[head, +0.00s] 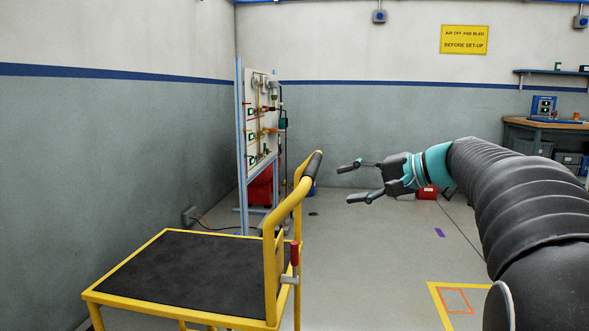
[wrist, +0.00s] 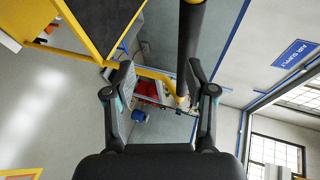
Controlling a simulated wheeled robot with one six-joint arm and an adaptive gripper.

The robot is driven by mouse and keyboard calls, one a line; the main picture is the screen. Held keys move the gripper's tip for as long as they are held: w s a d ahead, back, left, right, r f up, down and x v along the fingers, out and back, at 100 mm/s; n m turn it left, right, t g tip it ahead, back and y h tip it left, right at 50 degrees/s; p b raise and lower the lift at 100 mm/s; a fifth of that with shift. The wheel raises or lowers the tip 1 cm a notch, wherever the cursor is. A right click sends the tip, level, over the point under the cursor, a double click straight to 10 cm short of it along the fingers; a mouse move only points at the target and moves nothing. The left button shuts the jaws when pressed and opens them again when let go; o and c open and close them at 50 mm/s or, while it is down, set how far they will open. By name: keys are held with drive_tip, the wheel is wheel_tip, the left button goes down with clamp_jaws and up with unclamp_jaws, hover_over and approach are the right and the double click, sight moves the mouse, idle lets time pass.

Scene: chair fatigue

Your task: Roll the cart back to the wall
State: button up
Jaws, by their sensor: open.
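The cart (head: 180,268) has a yellow frame and a flat black deck, seen at the lower left of the head view. Its yellow handle rises at the deck's right end and carries a black grip (head: 312,174); a red-handled lever (head: 294,254) sits on the handle post. My gripper (head: 348,184) is open and empty, just right of the grip in the head view, its fingers pointing toward it. In the wrist view the black grip (wrist: 190,45) runs near the right fingertip, and the cart's yellow frame (wrist: 88,45) shows at upper left. Contact with the grip cannot be told.
The left wall (head: 120,140) stands beyond the cart. A panel on a blue stand (head: 262,115) stands behind the handle. A yellow floor marking (head: 436,300) lies at lower right, a workbench (head: 545,124) at far right. The floor between is mostly clear.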

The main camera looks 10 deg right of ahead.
sight(314, 168)
drive_tip(key=w+d+r+t+y, duration=0.1)
drive_tip(key=w+d+r, duration=0.2)
drive_tip(key=d, duration=0.1)
drive_tip(key=x, duration=1.3)
drive_tip(key=shift+w+a+r+p, duration=0.15)
drive_tip(key=shift+a+r+p, duration=0.1)
drive_tip(key=shift+p, duration=0.1)
drive_tip(key=shift+c, duration=0.3)
drive_tip(key=shift+d, duration=0.1)
clamp_jaws()
